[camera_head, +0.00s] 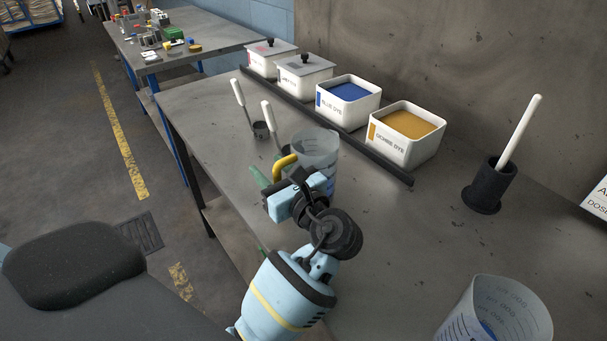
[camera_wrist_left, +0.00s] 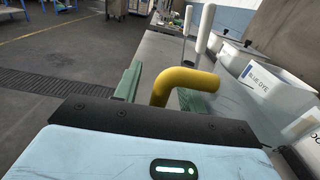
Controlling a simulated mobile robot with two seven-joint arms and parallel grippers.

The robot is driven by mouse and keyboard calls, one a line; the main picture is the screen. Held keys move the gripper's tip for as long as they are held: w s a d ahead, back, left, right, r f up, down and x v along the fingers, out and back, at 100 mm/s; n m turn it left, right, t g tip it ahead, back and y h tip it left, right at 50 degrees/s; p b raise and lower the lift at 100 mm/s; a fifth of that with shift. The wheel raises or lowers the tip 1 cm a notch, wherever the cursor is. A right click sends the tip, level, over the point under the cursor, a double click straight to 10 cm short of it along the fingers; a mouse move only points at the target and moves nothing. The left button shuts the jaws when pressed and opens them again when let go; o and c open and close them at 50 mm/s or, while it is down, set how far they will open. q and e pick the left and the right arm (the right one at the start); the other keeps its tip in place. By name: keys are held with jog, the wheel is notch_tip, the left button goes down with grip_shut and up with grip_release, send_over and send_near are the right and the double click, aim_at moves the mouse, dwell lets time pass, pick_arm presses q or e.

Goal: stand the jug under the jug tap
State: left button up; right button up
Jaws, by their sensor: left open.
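The jug (camera_head: 318,146) is a clear, graduated vessel with a yellow handle (camera_head: 284,165). It stands on the grey workbench, partly hidden behind my left wrist. My left gripper (camera_head: 270,166) is at the handle side, its green fingers open. In the left wrist view the yellow handle (camera_wrist_left: 184,82) shows between the open fingers (camera_wrist_left: 160,90), one on each side; I cannot tell whether they touch it. The jug's clear wall (camera_wrist_left: 237,110) shows there beyond the handle. No jug tap shows. My right gripper is not in view.
White-handled scoops (camera_head: 240,95) are left of the jug. A black holder (camera_head: 489,186) and another graduated vessel (camera_head: 497,312) stand at right. Bare benchtop lies between.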

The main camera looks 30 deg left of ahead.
pick_arm(q)
jog(key=shift+d+r, duration=0.1)
jog(key=shift+c, duration=0.3)
grip_shut()
